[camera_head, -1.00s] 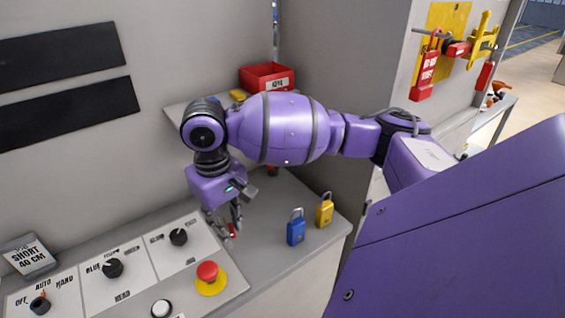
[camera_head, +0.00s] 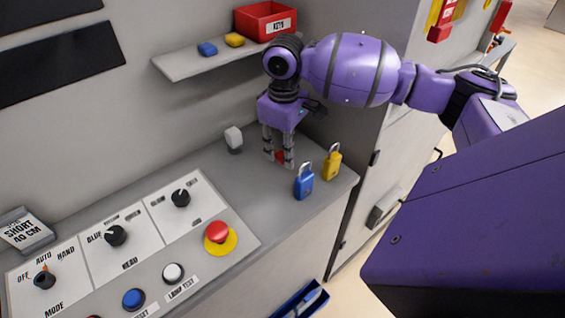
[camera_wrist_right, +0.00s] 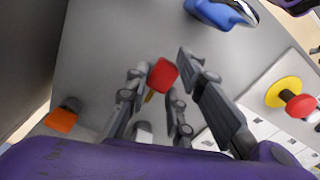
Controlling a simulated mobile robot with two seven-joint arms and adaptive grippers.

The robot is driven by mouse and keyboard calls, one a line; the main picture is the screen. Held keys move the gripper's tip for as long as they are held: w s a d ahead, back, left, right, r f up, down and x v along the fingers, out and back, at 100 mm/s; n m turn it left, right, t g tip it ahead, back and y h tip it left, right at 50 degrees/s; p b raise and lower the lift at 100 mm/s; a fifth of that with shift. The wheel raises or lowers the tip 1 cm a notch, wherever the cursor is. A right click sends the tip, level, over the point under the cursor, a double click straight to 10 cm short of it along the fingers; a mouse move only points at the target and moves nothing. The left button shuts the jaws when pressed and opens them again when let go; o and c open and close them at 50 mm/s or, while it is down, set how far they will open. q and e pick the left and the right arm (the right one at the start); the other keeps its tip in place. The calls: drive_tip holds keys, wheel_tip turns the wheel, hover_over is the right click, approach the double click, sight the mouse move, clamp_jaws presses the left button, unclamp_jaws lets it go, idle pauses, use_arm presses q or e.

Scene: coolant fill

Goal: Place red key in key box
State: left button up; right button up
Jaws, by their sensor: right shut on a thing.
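The red key (camera_head: 280,156) is between the fingertips of my right gripper (camera_head: 279,162). Its red head also shows in the right wrist view (camera_wrist_right: 163,74), between the fingers. My right gripper is shut on it and points down over the counter, just left of the padlocks. Whether the key touches the counter is hard to tell. The key box, a red open bin labelled KEYS (camera_head: 265,20), stands on the wall shelf above and behind the gripper. The inside bottom of the bin is hidden. My left gripper is not in view.
A blue padlock (camera_head: 304,181) and a yellow padlock (camera_head: 332,162) stand on the counter (camera_head: 240,190). The shelf (camera_head: 190,65) also holds a blue piece (camera_head: 207,49) and a yellow piece (camera_head: 235,40). A red mushroom button (camera_head: 217,231) is on the control panel.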

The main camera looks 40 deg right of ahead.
sight(283, 172)
wheel_tip(283, 172, down, 5)
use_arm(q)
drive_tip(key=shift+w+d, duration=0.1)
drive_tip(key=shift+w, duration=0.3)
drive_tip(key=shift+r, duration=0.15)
use_arm(e)
drive_tip(key=shift+f, duration=0.1)
drive_tip(key=o, duration=0.9)
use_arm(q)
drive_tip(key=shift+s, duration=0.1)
